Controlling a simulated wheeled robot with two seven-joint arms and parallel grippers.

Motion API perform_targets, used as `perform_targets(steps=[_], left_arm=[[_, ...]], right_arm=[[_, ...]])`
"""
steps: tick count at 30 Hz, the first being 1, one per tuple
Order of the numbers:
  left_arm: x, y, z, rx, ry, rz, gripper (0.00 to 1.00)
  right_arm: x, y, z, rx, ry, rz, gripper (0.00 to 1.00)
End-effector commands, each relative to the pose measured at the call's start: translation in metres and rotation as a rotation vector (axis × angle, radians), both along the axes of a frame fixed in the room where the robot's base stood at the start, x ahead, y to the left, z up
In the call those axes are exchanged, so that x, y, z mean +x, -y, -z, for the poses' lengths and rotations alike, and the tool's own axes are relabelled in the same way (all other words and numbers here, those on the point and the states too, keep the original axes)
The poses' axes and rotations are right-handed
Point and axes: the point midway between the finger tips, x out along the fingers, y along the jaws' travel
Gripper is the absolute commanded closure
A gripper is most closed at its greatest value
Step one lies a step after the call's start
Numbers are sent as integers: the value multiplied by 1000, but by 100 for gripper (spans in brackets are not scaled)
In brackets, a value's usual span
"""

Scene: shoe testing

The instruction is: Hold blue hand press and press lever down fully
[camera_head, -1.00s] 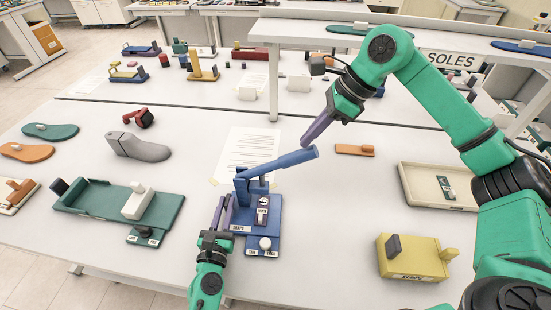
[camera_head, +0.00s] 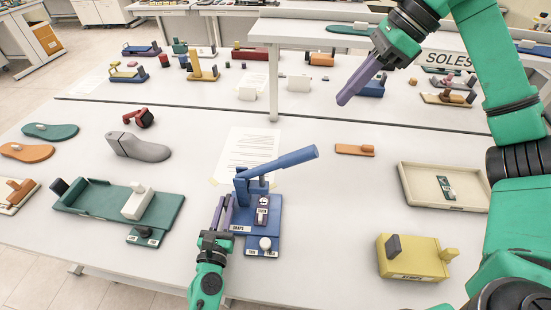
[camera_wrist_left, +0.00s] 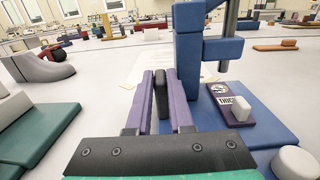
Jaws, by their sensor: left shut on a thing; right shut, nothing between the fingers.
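The blue hand press (camera_head: 243,205) stands upright on the table at the front centre. Its blue lever (camera_head: 292,159) slants up to the right, with its free end raised. My left gripper (camera_head: 224,206) is at the left side of the press. In the left wrist view its purple fingers (camera_wrist_left: 161,95) are shut on a dark upright grip (camera_wrist_left: 161,92) beside the blue press column (camera_wrist_left: 189,65). My right gripper (camera_head: 344,98) is shut and empty, in the air up and right of the lever's end, clear of it.
A green fixture (camera_head: 75,198) with a white block stands left of the press, and a grey shoe last (camera_head: 139,147) lies behind it. A yellow block fixture (camera_head: 410,262) and a cream tray (camera_head: 405,183) are on the right. A paper sheet (camera_head: 240,148) lies behind the press.

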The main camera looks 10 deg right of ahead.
Motion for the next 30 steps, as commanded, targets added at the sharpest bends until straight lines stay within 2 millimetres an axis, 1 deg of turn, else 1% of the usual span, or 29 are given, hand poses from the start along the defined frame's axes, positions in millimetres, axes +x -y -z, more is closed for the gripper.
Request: perform_targets(steps=[8,9,11,12,20,23,26,30], left_arm=[[0,0,0,0,0,0,100],[0,0,0,0,0,0,73],[0,0,0,0,0,0,50],[0,0,0,0,0,0,45],[0,0,0,0,0,0,45],[-7,-3,1,3,-1,0,45],[-24,-9,2,4,-3,2,45],[-62,-21,2,5,-5,7,45]], right_arm=[[0,0,0,0,0,0,100],[0,0,0,0,0,0,100],[0,0,0,0,0,0,100],[0,0,0,0,0,0,100],[0,0,0,0,0,0,100],[0,0,0,0,0,0,100],[0,0,0,0,0,0,100],[0,0,0,0,0,0,100]])
